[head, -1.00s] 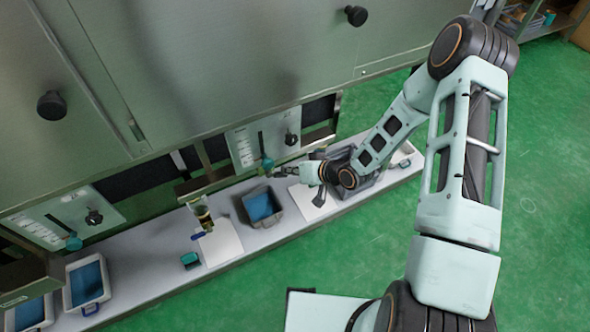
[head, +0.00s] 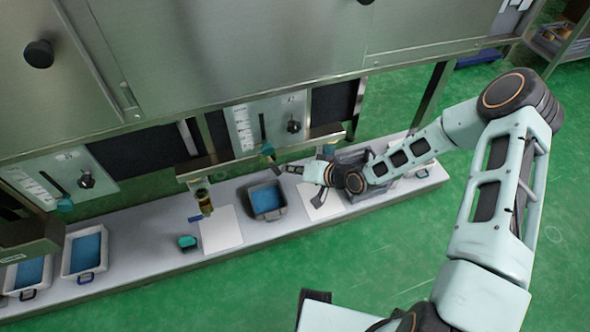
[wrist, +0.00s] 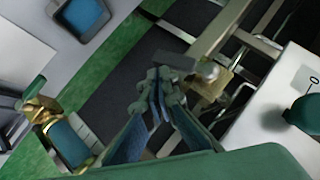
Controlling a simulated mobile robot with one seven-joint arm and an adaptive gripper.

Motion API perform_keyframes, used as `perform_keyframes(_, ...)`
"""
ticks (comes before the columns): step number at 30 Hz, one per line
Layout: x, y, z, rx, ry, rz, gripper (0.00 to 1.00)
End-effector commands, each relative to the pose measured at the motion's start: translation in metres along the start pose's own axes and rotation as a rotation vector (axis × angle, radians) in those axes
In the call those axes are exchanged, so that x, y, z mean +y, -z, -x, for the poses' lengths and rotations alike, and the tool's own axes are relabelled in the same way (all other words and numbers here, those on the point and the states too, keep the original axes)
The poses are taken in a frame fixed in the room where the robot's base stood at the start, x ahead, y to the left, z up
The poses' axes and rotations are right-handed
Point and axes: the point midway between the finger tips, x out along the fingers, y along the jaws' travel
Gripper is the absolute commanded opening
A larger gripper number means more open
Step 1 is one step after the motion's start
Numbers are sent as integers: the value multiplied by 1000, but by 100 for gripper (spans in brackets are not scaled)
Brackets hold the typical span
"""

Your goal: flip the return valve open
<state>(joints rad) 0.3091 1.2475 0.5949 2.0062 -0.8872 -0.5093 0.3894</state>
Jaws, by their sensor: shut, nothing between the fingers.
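My gripper (head: 279,168) is shut and empty in the head view, above the bench beside the middle panel's teal knob (head: 267,149). In the wrist view its fingertips (wrist: 156,92) are together. A brass fitting (wrist: 215,76) with a grey bar-like piece (wrist: 174,60) lies just beyond the fingertips; it may be the return valve, but I cannot tell for sure. I cannot tell whether the fingers touch it. The teal knob (wrist: 305,112) is at the right of the wrist view. Another brass piece (wrist: 40,108) with a blue-teal part is at the left.
A grey tray with blue inside (head: 248,212) stands on the long bench (head: 140,248). Large steel cabinets (head: 220,60) overhang the bench. Green floor is open in front.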

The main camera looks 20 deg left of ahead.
Motion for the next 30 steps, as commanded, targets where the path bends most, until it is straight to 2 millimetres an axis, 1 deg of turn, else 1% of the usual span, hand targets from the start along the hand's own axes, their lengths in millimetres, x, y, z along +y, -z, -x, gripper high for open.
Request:
perform_keyframes(1,2,-4,-4,-2,1,-1,0)
perform_keyframes(10,2,-11,-10,-2,0,0,0)
perform_keyframes(30,1,-14,-13,-2,0,0,0)
